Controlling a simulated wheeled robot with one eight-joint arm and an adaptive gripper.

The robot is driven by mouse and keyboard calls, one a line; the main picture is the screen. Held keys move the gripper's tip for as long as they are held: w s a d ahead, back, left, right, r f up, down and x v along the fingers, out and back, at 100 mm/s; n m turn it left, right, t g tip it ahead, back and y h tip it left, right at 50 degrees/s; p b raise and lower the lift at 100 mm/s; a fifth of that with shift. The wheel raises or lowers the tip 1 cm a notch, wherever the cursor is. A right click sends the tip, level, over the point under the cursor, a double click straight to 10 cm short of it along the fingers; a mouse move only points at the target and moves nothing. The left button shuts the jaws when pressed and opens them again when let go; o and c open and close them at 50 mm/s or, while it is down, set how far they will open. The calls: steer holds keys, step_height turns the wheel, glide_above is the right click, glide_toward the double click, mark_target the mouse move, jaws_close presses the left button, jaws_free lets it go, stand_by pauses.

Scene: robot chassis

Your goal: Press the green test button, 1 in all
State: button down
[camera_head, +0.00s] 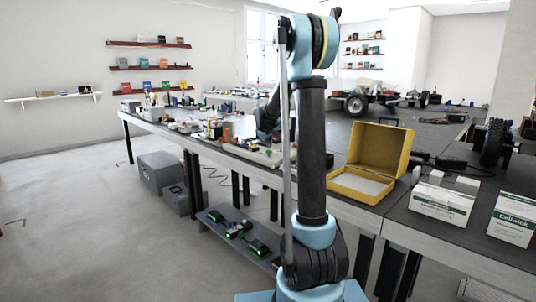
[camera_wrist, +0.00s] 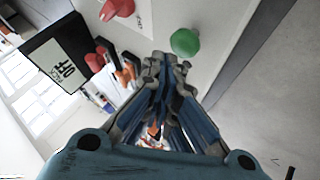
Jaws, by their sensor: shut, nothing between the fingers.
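The green button (camera_wrist: 185,42) is a round green knob on a pale panel (camera_wrist: 205,75) in the wrist view, at the upper middle. My gripper (camera_wrist: 168,62) is shut and empty, with its fingertips just below and left of the green button in the picture. I cannot tell whether the tips touch it; a small gap shows between them. A red button (camera_wrist: 117,9) sits on the same panel at the upper left. In the head view my arm hides my gripper, and I cannot make out the green button there.
A black-framed sign (camera_wrist: 58,70) and orange-and-black tools (camera_wrist: 122,72) lie left of the fingers. In the head view, an open yellow box (camera_head: 398,148) and white cartons (camera_head: 442,203) stand on the bench right of my arm. Small parts crowd the bench to the left.

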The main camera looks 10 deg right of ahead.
steer(key=shift+f, duration=0.9)
stand_by(1.0)
steer(key=shift+r, duration=1)
steer(key=shift+r, duration=0.15)
steer(key=shift+r, duration=2.4)
